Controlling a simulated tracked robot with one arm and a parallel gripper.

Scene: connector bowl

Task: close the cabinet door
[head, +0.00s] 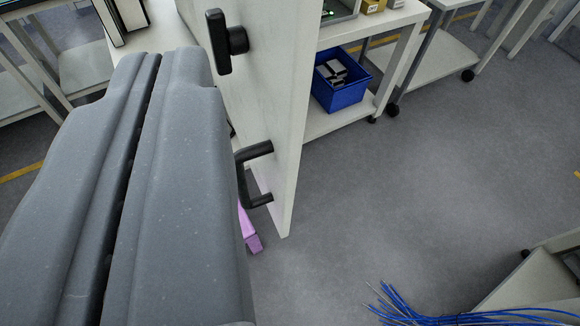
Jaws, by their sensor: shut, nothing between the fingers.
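The cabinet door (272,95) is a tall white panel, standing upright right of my gripper. It is seen at a steep angle and juts toward me, so it looks open. A black lever or latch (222,42) sits high on its left face, with a black bar handle (257,172) lower down. My gripper (157,60) fills the left foreground as two grey fingers pressed together, with a thin dark seam between them. It is empty and left of the door. The cabinet body and hinges are not clear.
A pink block-like piece (250,232) shows low beside the door. A blue bin (340,82) stands on a white shelf behind it. A wheeled white cart (440,62) is at the upper right. Blue cables (440,315) lie at lower right. Grey floor (430,180) right of the door is clear.

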